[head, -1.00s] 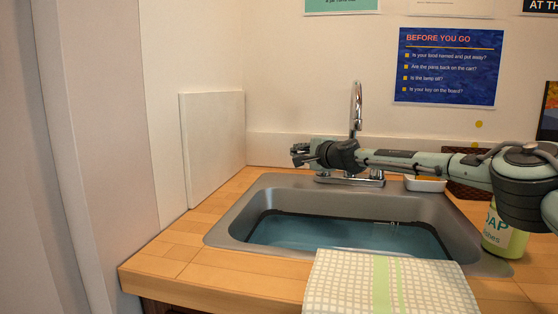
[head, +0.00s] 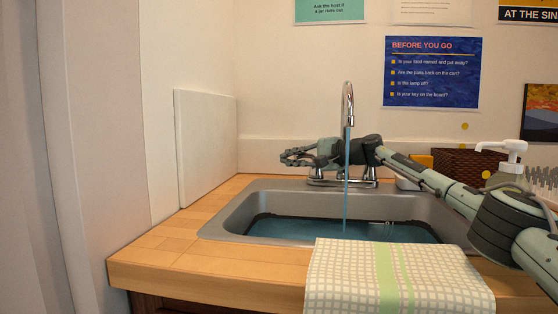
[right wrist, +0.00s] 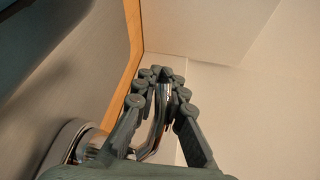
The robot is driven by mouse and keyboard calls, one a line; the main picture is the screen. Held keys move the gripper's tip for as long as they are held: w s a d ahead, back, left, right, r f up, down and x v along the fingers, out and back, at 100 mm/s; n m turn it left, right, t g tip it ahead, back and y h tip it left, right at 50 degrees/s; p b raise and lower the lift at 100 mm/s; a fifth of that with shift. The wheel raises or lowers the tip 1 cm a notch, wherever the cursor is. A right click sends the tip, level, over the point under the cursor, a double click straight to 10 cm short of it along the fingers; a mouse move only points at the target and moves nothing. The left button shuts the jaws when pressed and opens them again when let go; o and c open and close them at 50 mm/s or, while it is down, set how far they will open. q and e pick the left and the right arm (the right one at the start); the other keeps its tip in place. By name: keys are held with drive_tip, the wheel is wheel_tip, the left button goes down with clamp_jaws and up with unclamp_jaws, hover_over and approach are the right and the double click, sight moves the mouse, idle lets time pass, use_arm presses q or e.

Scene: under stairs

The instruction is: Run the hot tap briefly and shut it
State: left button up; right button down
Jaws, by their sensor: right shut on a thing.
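The chrome tap (head: 348,100) stands at the back of the sink (head: 225,217). A thin blue stream of water (head: 346,190) runs from its spout into the basin, where blue water (head: 285,229) stands. My right gripper (head: 290,158) reaches in from the right behind the stream, at the left side of the tap base. In the right wrist view my right gripper (right wrist: 163,78) is shut on a curved chrome tap handle (right wrist: 154,128), which lies between its fingers. The fingers partly hide the handle in the head view. My left gripper is not in view.
A checked towel (head: 345,275) hangs over the sink's front edge. A pump bottle (head: 510,160) and a dark woven basket (head: 465,162) stand at the right behind my arm. A pale panel (head: 205,145) leans against the left wall. The left counter (head: 165,248) is clear.

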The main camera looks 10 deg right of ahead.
drive_tip(key=shift+s, duration=0.15)
idle(0.4)
drive_tip(key=c, duration=1.5)
unclamp_jaws()
drive_tip(key=shift+a, duration=0.1)
drive_tip(key=shift+c, duration=0.2)
